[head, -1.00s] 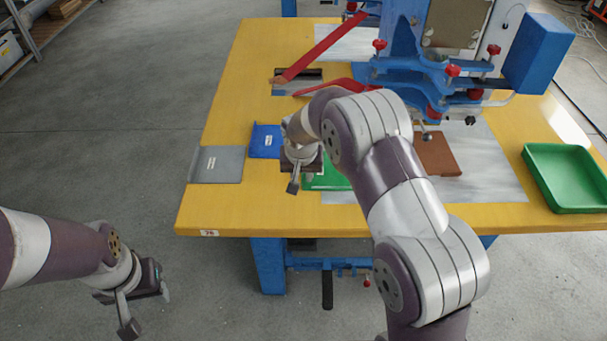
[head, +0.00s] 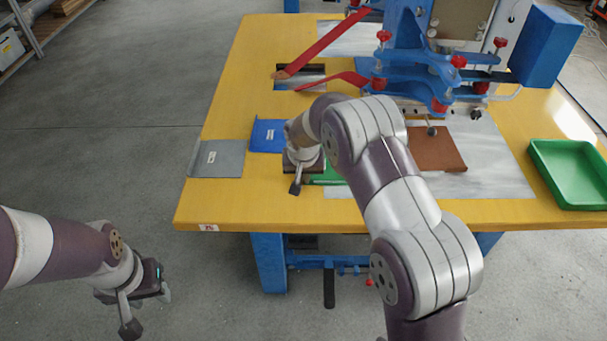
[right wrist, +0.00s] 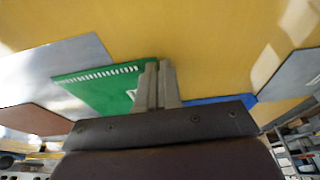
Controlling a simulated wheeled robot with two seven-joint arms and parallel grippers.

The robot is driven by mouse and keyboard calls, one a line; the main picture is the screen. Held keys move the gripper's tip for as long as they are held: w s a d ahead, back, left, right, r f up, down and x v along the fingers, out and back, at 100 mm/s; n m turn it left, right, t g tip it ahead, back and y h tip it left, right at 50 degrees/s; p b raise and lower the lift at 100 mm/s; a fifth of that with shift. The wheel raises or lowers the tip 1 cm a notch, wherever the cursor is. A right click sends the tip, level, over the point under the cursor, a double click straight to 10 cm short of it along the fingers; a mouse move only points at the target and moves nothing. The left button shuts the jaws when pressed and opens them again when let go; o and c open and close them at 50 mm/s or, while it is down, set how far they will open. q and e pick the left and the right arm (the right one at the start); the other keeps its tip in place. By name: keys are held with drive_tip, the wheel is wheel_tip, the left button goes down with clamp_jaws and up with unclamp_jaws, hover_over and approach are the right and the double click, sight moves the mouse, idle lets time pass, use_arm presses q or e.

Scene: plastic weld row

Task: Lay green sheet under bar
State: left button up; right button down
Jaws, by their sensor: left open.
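The green sheet (head: 328,177) lies at the left end of the grey metal plate, partly hidden by my right arm. In the right wrist view the green sheet (right wrist: 105,85) shows a row of white marks along one edge. My right gripper (head: 303,160) is at its left edge. In the right wrist view my right gripper's fingers (right wrist: 158,85) are close together at the sheet's edge and appear shut on it. The blue press (head: 425,65) with its low bar (head: 440,106) stands to the right. My left gripper (head: 148,288) is open and empty, off the table.
A brown sheet (head: 437,150) lies on the grey plate (head: 490,165) in front of the press. A blue sheet (head: 267,135) and a grey sheet (head: 216,159) lie to the left. A green tray (head: 570,172) is at the right. Red levers (head: 325,42) reach out leftward.

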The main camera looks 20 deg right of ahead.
drive_tip(key=shift+r, duration=0.1)
drive_tip(key=shift+r+p, duration=0.55)
